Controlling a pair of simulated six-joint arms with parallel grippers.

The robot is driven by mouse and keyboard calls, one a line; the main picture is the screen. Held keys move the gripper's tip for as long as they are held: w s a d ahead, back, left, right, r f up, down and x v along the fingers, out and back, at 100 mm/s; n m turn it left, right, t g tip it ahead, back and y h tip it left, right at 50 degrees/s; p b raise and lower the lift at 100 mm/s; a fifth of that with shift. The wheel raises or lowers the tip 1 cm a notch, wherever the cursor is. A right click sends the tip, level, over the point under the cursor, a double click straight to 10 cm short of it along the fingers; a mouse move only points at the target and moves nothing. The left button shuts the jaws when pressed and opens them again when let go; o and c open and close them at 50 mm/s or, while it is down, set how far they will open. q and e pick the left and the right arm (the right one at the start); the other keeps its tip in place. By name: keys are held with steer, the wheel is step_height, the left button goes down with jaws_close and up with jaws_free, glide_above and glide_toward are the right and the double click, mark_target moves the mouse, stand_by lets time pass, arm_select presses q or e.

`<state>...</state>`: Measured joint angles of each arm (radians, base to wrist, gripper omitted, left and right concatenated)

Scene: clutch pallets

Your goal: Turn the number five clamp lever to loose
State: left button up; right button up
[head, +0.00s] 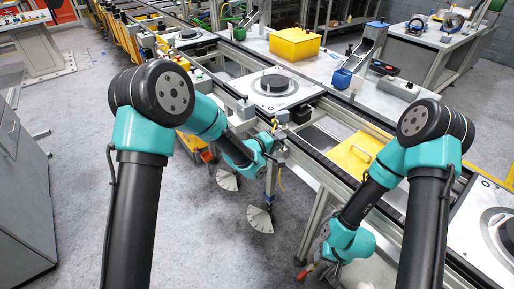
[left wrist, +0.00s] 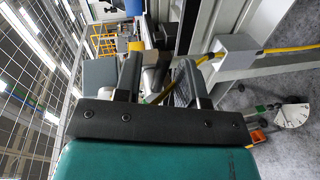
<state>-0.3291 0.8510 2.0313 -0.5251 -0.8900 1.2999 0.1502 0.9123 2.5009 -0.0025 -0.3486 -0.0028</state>
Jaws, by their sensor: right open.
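Two white fan-shaped scale plates hang low beside the line in the head view, one nearer (head: 260,219) and one further off (head: 228,181). Their numbers are too small to read, so I cannot tell which lever is number five. In the left wrist view one scale plate (left wrist: 292,115) shows at right, with a small green-tipped part (left wrist: 262,107) beside it. My left gripper (head: 278,134) is at the rail's side, above the nearer plate; its fingers (left wrist: 160,77) stand apart, with nothing clearly held. My right gripper (head: 308,271) is low at bottom centre, open and partly hidden by its wrist.
The conveyor rail carries a pallet with a dark disc (head: 275,84). A yellow box (head: 295,43) and a blue-topped grey stand (head: 372,38) are behind it. A grey box with a yellow cable (left wrist: 234,46) is near the left fingers.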

arm_select(q)
steer(key=v, duration=1.6)
steer(key=shift+s+a, duration=0.2)
steer(key=shift+r, duration=0.15)
steer(key=s+a+f+g+y, duration=0.15)
steer(key=a+f+y, duration=0.3)
steer(key=f, duration=0.55)
steer(key=s+a+f+m+g+y, duration=0.1)
steer(key=s+a+f+g, duration=0.3)
steer(key=s+f, duration=0.5)
steer(key=s+a+f+m+g+y, duration=0.2)
steer(key=s+a+f+m+g, duration=0.1)
steer(key=s+a+f, duration=0.4)
steer(key=s+f+g, duration=0.1)
steer(key=s+f, duration=0.2)
steer(key=shift+s+f+m, duration=0.3)
steer(key=shift+s, duration=0.05)
steer(key=shift+y, duration=0.35)
arm_select(e)
steer(key=shift+o, duration=0.4)
